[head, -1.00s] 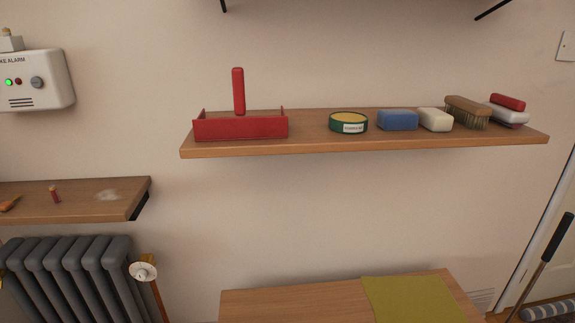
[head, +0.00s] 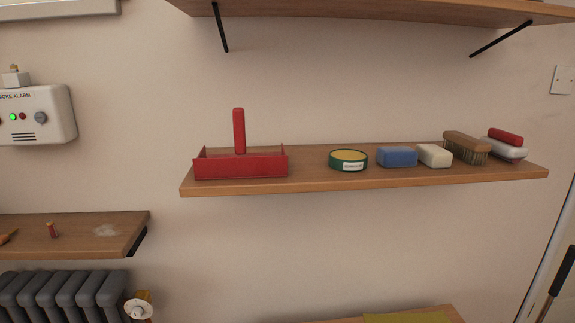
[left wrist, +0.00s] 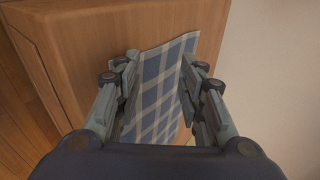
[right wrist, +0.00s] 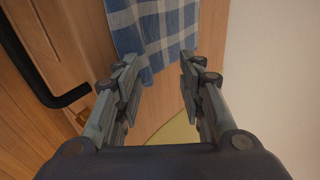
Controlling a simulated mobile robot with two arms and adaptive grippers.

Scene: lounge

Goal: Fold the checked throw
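The checked throw, blue and white, shows in the left wrist view (left wrist: 160,90) between and beyond my left gripper's fingers, against a wooden surface. Part of it is hidden by the fingers. It also shows in the right wrist view (right wrist: 155,30) at the top, beyond my right gripper's fingertips. My left gripper (left wrist: 158,68) is open, its fingers apart on either side of the cloth in the picture; I cannot tell whether they touch it. My right gripper (right wrist: 158,70) is open and empty. The throw and both grippers are outside the head view.
In the head view a wall shelf (head: 330,185) holds a red tray (head: 240,165), a green tin (head: 348,165), soap-like blocks and a brush (head: 466,147). A radiator (head: 60,295) stands lower left. A black handle (right wrist: 50,92) is on wood at left in the right wrist view.

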